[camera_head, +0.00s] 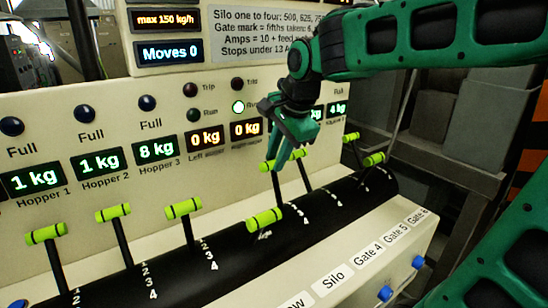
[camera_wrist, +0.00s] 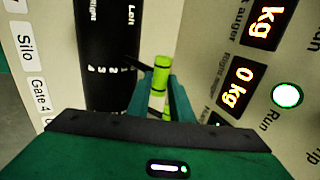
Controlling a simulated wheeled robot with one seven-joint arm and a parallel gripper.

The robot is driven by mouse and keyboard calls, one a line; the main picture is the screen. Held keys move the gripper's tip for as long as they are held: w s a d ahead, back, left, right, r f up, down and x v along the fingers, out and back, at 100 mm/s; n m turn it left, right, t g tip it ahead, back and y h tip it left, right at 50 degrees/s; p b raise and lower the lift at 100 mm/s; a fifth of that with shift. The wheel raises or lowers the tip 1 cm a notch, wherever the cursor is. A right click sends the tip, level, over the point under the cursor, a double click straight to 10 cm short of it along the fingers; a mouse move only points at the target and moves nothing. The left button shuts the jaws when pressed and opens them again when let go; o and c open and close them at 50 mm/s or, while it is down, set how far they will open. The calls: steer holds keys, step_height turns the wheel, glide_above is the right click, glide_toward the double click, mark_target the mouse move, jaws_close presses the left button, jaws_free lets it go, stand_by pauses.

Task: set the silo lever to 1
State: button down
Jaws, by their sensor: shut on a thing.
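The silo lever's grip, a lime-green bar with a dark band, stands between my gripper's fingers in the wrist view (camera_wrist: 161,76). In the head view, my gripper (camera_head: 283,160) is shut around this grip (camera_head: 268,166), which is partly hidden by the fingers. The dark stem runs down to the black drum (camera_head: 330,205). The lever stands near upright, leaning toward the panel. The Silo label (camera_head: 332,280) is on the front ledge. The mark at the lever's foot cannot be read clearly.
A forward-leaning lever (camera_head: 264,220) stands just left of the held one. Another green grip (camera_head: 298,154) is close on its right. Hopper levers (camera_head: 114,212) line the left; two more levers (camera_head: 374,159) stand at the right. The panel display (camera_head: 168,53) reads Moves 0.

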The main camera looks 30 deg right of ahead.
steer(key=shift+s+f, duration=0.3)
steer(key=shift+f, duration=0.2)
steer(key=c, duration=1.6)
jaws_free()
steer(key=shift+r, duration=0.1)
steer(key=shift+w, duration=0.1)
steer(key=shift+r, duration=0.45)
steer(key=v, duration=1)
steer(key=shift+f, duration=0.1)
steer(key=s+d+f+n+g, duration=0.1)
steer(key=s+d+f+n, duration=0.2)
steer(key=s+f, duration=0.4)
steer(key=s+d+f+n+g, duration=0.2)
steer(key=s+d+f+n, duration=0.1)
steer(key=s+d+f, duration=0.2)
steer(key=s+d+f+n+g, duration=0.1)
steer(key=s+d+f+n, duration=0.2)
steer(key=s+f, duration=0.6)
steer(key=shift+s+d+f+n+g+h, duration=0.15)
steer(key=shift+d+f+n+g+h, duration=0.2)
steer(key=shift+d+f, duration=0.3)
